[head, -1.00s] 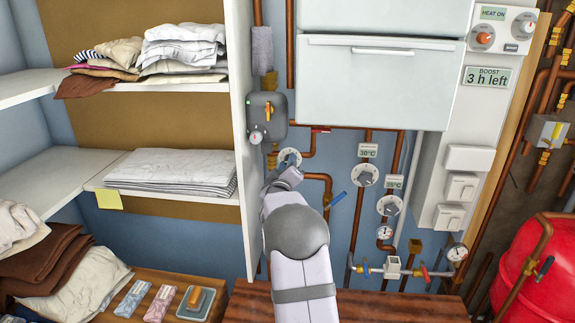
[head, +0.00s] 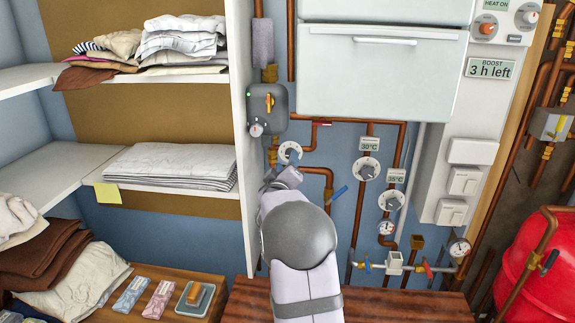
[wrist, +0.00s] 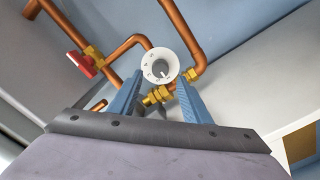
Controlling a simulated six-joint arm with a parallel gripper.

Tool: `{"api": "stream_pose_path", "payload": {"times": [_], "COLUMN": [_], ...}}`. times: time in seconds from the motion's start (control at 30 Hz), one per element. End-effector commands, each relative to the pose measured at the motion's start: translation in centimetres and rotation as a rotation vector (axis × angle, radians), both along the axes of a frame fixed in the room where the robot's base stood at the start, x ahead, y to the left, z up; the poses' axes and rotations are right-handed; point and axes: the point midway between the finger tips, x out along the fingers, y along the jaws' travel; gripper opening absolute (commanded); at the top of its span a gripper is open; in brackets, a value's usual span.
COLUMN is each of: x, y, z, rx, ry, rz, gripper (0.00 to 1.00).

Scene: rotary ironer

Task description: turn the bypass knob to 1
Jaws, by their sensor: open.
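The likely bypass knob is a round white dial (head: 290,152) on the copper pipework, low on the blue wall; its label cannot be read. In the wrist view the white dial (wrist: 174,56) has numbers on its face and a grey middle; its setting is too small to read. My gripper (head: 282,177) is just below the dial in the head view and partly covers its lower side. In the wrist view my gripper (wrist: 160,78) is open, its two blue fingers apart with the dial beyond and between their tips. Contact is not visible.
Copper pipes surround the dial. A red-handled valve (wrist: 82,65) is to its left in the wrist view. A grey box (head: 267,108) is above left, beside the shelf panel (head: 242,200).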

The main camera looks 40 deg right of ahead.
Motion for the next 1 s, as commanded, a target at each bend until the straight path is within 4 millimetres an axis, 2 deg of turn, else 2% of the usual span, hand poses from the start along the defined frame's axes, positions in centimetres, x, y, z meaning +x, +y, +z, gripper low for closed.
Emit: {"api": "stream_pose_path", "payload": {"times": [0.3, 1.0], "x": [-2.0, -2.2], "y": [2.0, 2.2], "z": [-0.1, -0.1], "rx": [-0.001, 0.042], "ry": [-0.001, -0.04], "rz": [0.0, 0.0], "gripper": [0.44, 0.44]}}
